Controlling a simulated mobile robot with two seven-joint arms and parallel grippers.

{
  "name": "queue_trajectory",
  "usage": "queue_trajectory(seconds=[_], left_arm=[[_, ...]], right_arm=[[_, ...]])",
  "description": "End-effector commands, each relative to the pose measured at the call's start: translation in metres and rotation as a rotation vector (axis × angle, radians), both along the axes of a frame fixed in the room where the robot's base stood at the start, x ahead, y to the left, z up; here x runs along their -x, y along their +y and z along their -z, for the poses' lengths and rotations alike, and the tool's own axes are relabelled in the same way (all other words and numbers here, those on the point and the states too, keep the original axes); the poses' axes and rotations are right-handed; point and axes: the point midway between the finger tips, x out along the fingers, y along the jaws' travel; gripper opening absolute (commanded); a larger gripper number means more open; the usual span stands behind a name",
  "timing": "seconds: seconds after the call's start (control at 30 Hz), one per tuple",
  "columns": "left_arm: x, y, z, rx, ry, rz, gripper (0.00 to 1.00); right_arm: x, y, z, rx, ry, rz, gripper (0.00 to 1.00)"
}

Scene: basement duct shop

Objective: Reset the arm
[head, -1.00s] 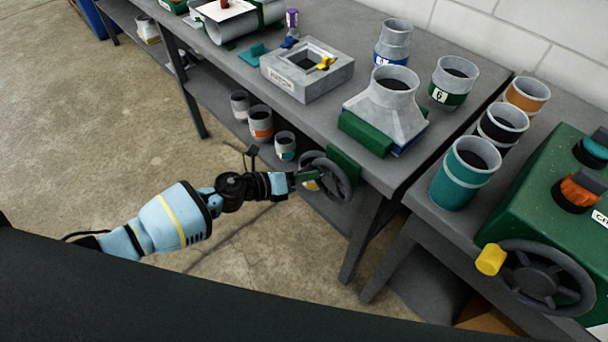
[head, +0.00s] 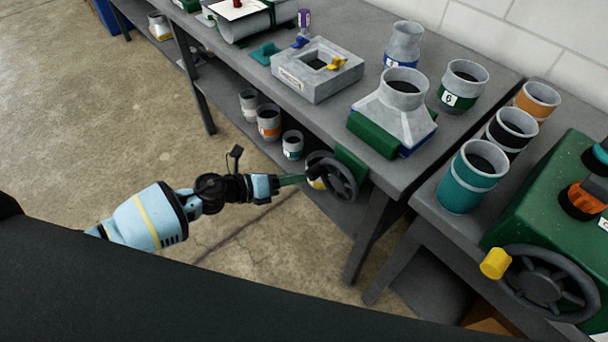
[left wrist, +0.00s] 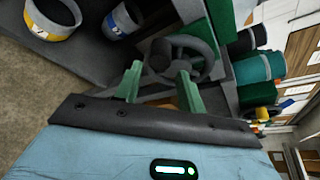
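My left arm reaches in from the left in the head view, low in front of the bench. Its gripper (head: 300,180) points right at a dark handwheel (head: 344,181) on the bench's front. In the left wrist view the two green fingers of the gripper (left wrist: 158,76) stand apart with nothing seen held between them. The handwheel (left wrist: 206,56) and its dark knob (left wrist: 160,53) show just beyond the fingertips. The gripper looks clear of the wheel, though the exact gap is hard to judge. My right gripper is not in view.
The bench (head: 292,112) carries a grey block (head: 312,83), a flared duct fitting (head: 397,112) and several cans. Small cans stand on its lower shelf. A green machine with another handwheel (head: 540,282) stands at right. Open floor (head: 90,110) lies left.

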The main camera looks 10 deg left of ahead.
Motion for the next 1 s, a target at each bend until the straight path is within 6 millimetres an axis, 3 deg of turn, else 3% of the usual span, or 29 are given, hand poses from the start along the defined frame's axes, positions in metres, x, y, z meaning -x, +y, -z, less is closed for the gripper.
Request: queue_trajectory(seconds=[0.2,0.77,1.0], left_arm=[[0.011,0.013,-0.004,-0.001,-0.001,0.0,0.4],[0.012,0.013,-0.005,0.004,0.003,-0.001,0.4],[0.04,-0.009,0.002,0.239,0.175,-0.124,0.4]], right_arm=[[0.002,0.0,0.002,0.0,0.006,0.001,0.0],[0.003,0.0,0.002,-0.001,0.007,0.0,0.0],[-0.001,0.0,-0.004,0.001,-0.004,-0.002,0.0]])
